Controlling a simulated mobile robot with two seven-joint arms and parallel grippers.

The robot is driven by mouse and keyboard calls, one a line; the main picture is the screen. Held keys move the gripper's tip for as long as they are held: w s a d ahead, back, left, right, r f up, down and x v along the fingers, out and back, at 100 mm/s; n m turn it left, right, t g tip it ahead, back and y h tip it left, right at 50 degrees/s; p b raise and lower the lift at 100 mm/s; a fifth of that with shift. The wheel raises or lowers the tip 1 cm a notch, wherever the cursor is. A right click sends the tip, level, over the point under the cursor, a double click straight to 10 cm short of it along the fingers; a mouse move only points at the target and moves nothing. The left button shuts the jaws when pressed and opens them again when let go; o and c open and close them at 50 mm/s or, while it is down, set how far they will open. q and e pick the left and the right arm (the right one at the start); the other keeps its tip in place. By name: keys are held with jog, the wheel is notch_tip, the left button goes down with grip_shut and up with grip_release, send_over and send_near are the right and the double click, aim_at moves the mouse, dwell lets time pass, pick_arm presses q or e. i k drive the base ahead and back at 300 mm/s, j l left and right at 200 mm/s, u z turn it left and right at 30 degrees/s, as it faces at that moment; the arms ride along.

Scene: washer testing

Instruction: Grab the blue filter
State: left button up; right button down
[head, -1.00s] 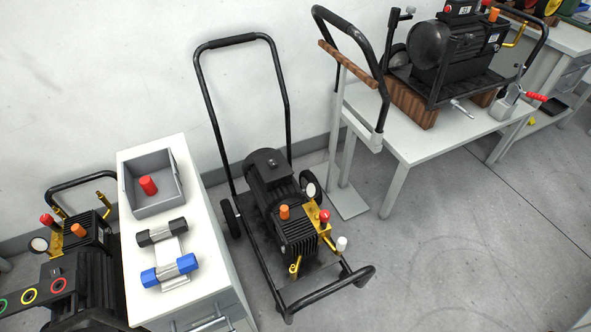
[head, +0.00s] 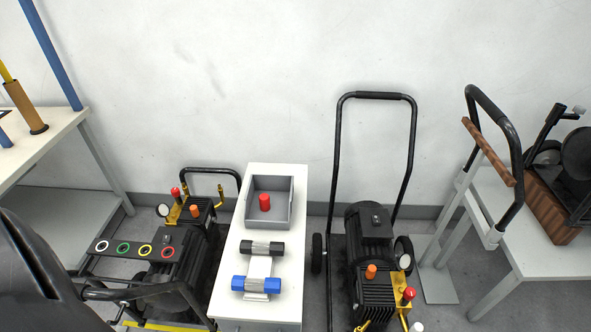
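The blue filter (head: 256,285) is a short cylinder with blue ends and a silver middle. It lies crosswise on a metal holder near the front of the narrow white cabinet (head: 231,300). A similar black filter (head: 262,248) lies just behind it on the same holder. A dark, blurred shape at the lower left of the head view may be part of my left arm; no fingertips show. My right gripper is not in view.
A grey bin (head: 283,208) with a red cylinder (head: 265,202) stands behind the filters. Pressure washers stand left (head: 180,265) and right (head: 372,240) of the cabinet. White tables (head: 60,125) and (head: 500,235) stand at the far sides.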

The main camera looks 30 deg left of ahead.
aim_at(272, 286)
jog(key=j+u, duration=0.25)
jog(key=u, duration=0.25)
jog(key=j+u, duration=0.3)
jog(key=u, duration=0.15)
